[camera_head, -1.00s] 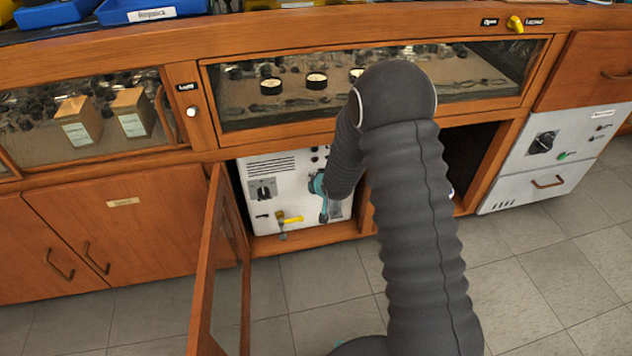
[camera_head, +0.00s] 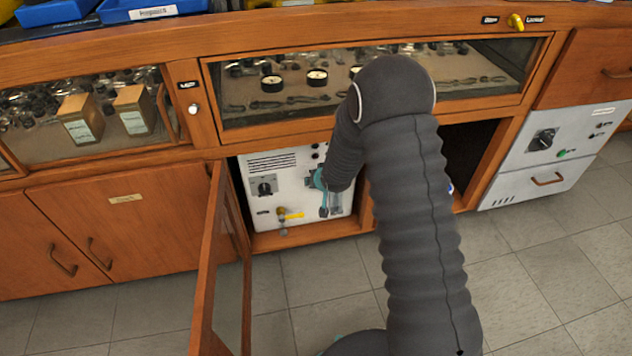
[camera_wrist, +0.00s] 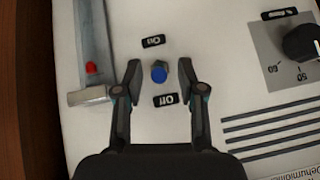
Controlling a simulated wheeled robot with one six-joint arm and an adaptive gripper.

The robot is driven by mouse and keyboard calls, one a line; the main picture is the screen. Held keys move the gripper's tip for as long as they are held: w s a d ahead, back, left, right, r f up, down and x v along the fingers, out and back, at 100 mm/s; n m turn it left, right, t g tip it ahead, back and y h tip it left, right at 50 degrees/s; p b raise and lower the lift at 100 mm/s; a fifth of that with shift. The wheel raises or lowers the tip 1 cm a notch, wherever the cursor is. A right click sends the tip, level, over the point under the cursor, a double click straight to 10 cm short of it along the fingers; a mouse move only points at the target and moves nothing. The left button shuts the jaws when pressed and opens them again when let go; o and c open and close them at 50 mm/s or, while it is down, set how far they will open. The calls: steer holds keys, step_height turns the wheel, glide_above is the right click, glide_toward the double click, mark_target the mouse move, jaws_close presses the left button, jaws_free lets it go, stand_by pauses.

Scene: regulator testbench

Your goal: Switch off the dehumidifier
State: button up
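The dehumidifier (camera_head: 255,208) is a white panelled unit inside the open lower cabinet in the head view. The wrist view shows its front upside down, with a blue-tipped switch (camera_wrist: 158,74) between an On label (camera_wrist: 153,41) and an Off label (camera_wrist: 166,100). I cannot tell which way the switch leans. My gripper (camera_wrist: 159,72) is open, with one finger on each side of the switch and a visible gap to both. In the head view my arm hides the switch, and part of my gripper shows against the panel.
A dial (camera_wrist: 301,45) and a clear tube with a red float (camera_wrist: 92,68) flank the switch. A yellow-handled valve (camera_head: 292,215) is low on the panel. The open cabinet door (camera_head: 207,265) stands left of my arm. Another white unit (camera_head: 560,150) is at right.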

steer(key=shift+r, duration=0.1)
steer(key=v, duration=1.2)
steer(key=s+d+f+n+g+h, duration=0.1)
steer(key=s+d+g+h, duration=0.25)
steer(key=s+d, duration=0.5)
steer(key=s+d+r+m, duration=0.1)
steer(key=s+d+r, duration=0.3)
steer(key=s+r, duration=0.7)
steer(key=s+d+r+m+t, duration=0.1)
steer(key=s+d+r, duration=0.3)
steer(key=s+r, duration=0.7)
step_height(320, 180, up, 3)
steer(key=shift+s+r+m, duration=0.1)
steer(key=shift+s+m, duration=0.2)
steer(key=shift+s, duration=0.05)
steer(key=shift+t, duration=0.25)
